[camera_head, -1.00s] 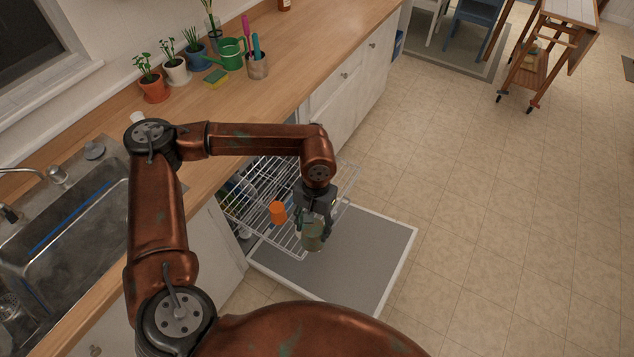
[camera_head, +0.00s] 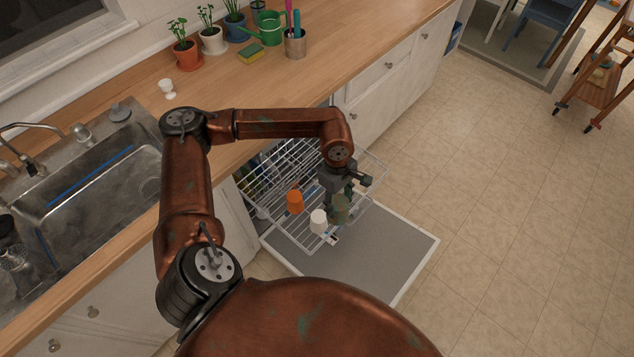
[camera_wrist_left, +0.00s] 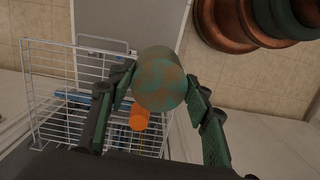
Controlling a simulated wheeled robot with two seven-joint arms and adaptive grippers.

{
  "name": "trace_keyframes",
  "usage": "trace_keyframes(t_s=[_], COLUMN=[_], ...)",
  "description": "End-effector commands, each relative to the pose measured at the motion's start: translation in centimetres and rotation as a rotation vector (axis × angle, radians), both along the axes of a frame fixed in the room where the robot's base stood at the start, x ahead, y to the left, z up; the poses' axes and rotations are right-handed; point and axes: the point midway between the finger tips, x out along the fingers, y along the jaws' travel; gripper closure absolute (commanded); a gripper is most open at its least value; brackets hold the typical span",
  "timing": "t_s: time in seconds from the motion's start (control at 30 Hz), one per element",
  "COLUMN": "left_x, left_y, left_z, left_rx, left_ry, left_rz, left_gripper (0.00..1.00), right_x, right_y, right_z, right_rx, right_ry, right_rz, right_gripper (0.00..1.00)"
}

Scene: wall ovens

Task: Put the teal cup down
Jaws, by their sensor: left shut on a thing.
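The teal cup (camera_head: 341,209), mottled green-grey and brown, is between the fingers of my left gripper (camera_head: 339,191). The gripper is shut on it and holds it over the right part of the pulled-out wire dishwasher rack (camera_head: 284,228). In the left wrist view the cup (camera_wrist_left: 160,78) sits between the two fingers of the gripper (camera_wrist_left: 161,84) and hides part of what is behind it. I cannot tell whether the cup touches the rack. My right gripper is not in view.
An orange cup (camera_head: 294,201) and a white cup (camera_head: 318,221) are in the rack, left of the teal cup. The open dishwasher door (camera_head: 385,250) lies below. The counter (camera_head: 345,60) holds potted plants.

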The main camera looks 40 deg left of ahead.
Motion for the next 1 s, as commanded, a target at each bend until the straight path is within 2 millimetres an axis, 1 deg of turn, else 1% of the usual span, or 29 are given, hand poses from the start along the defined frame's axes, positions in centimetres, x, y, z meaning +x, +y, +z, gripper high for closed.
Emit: trace_keyframes(t_s=[0.03, 0.37, 0.57, 0.7, 0.8, 0.9, 1.0], left_x=[0.1, 1.5, 2.1, 2.2, 2.2, 2.2, 2.2], left_y=[0.6, 4.1, 6.8, 9.0, 10.5, 11.8, 12.6], left_z=[-1.0, -5.1, -7.5, -9.3, -10.3, -11.2, -11.6], left_rx=[0.0, 0.003, 0.005, 0.007, 0.009, 0.01, 0.007], left_ry=[0.004, 0.002, 0.002, 0.003, 0.002, 0.004, 0.003], left_rz=[0.126, 0.981, 1.504, 1.875, 2.116, 2.312, 2.449], left_gripper=[0.78, 0.78, 0.78, 0.78, 0.78, 0.78, 0.78], right_x=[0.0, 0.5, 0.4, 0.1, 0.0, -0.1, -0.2], right_y=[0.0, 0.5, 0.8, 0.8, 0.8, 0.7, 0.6], right_z=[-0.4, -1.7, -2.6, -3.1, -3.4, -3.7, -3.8], right_rx=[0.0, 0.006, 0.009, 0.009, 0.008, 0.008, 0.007], right_ry=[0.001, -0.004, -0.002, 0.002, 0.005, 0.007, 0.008], right_rz=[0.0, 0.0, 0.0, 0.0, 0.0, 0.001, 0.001], right_gripper=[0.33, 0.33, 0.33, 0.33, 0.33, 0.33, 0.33])
